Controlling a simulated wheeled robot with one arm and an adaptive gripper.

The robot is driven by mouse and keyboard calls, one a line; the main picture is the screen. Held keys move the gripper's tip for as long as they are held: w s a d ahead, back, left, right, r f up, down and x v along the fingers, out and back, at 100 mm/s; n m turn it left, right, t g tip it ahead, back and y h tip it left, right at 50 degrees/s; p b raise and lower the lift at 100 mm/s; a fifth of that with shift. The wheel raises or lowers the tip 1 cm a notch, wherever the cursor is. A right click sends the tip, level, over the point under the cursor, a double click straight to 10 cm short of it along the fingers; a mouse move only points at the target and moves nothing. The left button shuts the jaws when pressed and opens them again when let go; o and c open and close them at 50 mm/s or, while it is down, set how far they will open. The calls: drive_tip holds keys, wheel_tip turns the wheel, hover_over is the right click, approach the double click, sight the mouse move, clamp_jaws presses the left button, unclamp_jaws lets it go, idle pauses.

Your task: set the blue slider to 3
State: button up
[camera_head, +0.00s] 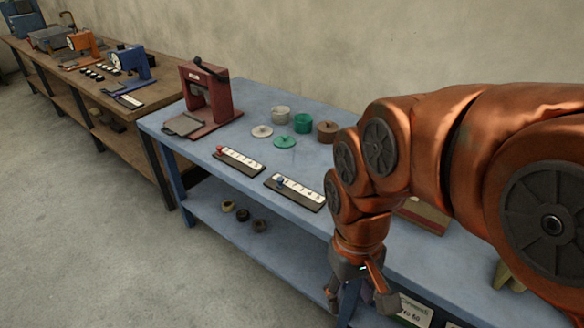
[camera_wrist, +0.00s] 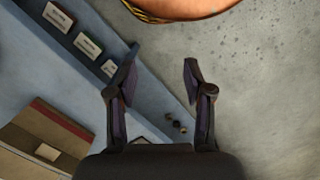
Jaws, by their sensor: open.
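The blue slider (camera_head: 281,181) is a small blue knob near the left end of a dark board with a white numbered scale (camera_head: 301,191), on the blue table. The digits are too small to read surely. A similar board (camera_head: 240,160) with a red knob (camera_head: 220,150) lies to its left. My gripper (camera_head: 358,300) hangs at the table's front edge, right of and nearer than the blue slider's board, and is empty. In the wrist view my gripper (camera_wrist: 160,75) is open, its fingers apart over the table edge and floor. The blue slider is not clearly seen there.
A red press (camera_head: 208,95) stands at the table's left end. Several pots and lids, including a green pot (camera_head: 303,123), stand behind the boards. A brown and red box (camera_wrist: 45,135) lies on the table. Dark rings (camera_head: 243,215) lie on the lower shelf.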

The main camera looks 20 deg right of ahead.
drive_tip(key=w+r+b, duration=0.2)
drive_tip(key=w+r, duration=0.1)
drive_tip(key=w, duration=1.4)
drive_tip(key=m+t+b, duration=0.2)
drive_tip(key=b, duration=0.3)
hover_over(280, 179)
wheel_tip(280, 179, down, 10)
drive_tip(key=shift+f, duration=0.15)
drive_tip(key=shift+w+f, duration=0.1)
drive_tip(key=shift+f, duration=1.45)
drive_tip(key=shift+f+p, duration=0.3)
drive_tip(key=shift+f, duration=2.2)
drive_tip(key=shift+c, duration=0.3)
clamp_jaws()
